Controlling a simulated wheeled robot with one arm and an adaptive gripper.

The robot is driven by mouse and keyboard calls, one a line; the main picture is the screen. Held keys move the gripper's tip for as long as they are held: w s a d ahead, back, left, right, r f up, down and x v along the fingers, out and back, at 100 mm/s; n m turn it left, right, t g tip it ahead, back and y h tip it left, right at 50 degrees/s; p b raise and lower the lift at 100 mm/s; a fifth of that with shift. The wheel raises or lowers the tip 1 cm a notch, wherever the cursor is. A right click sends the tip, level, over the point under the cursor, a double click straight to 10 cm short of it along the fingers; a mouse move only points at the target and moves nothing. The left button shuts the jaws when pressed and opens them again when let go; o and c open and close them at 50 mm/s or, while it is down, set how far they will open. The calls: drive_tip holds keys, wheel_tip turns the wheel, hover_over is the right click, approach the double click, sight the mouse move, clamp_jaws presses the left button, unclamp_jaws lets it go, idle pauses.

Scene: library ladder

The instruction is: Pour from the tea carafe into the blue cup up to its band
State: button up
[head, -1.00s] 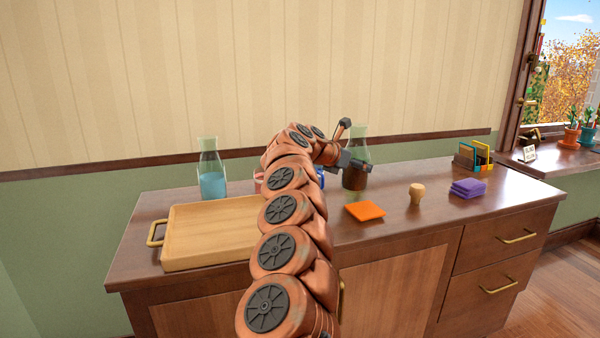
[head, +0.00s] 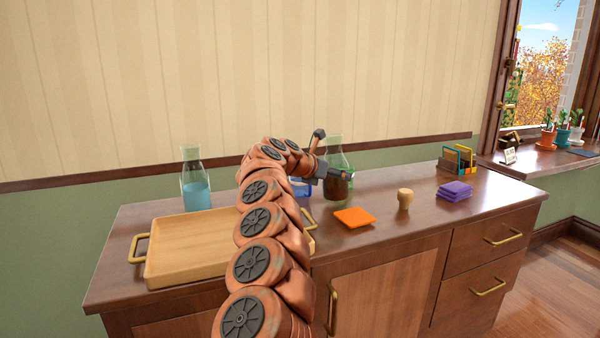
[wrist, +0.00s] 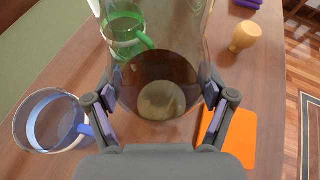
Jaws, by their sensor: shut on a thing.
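My gripper (wrist: 160,108) is shut on the tea carafe (wrist: 160,85), with one finger on each side of the glass. The carafe is clear, holds dark brown tea low down, and looks upright; it also shows at the end of my arm in the head view (head: 336,188). I cannot tell whether its base touches the counter. The blue cup (wrist: 48,122), clear with a blue band and a blue handle, stands left of the gripper in the wrist view, apart from the carafe. It looks empty. In the head view my arm partly hides the blue cup (head: 299,188).
A green-handled cup (wrist: 125,35) stands just beyond the carafe. An orange square (head: 354,217), a cork stopper (head: 405,199) and purple squares (head: 455,190) lie to the right. A wooden tray (head: 190,270) and a blue-liquid carafe (head: 196,192) are on the left.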

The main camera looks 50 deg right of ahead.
drive_tip(key=shift+s+r+n, duration=0.1)
drive_tip(key=shift+r+n, duration=0.2)
drive_tip(key=shift+r, duration=0.1)
drive_tip(key=shift+n+g+h+p, duration=0.6)
drive_tip(key=shift+n+g+p, duration=0.35)
drive_tip(key=shift+n+g, duration=0.2)
drive_tip(key=shift+w+r+n+g+h+p, duration=0.2)
drive_tip(key=shift+r+n+g+h+p, duration=0.25)
drive_tip(key=shift+r+p, duration=0.55)
drive_tip(key=shift+s+f+n+b, duration=0.15)
drive_tip(key=shift+f+n+b, duration=0.2)
drive_tip(key=shift+f+n, duration=0.2)
drive_tip(key=shift+s+f+n+g+h, duration=0.15)
drive_tip(key=shift+s+n+g+h, duration=0.05)
drive_tip(key=shift+n+g+h, duration=0.2)
drive_tip(key=shift+s, duration=0.15)
drive_tip(key=shift+s+d+n, duration=0.1)
drive_tip(key=shift+s+n, duration=0.1)
drive_tip(key=shift+n, duration=0.35)
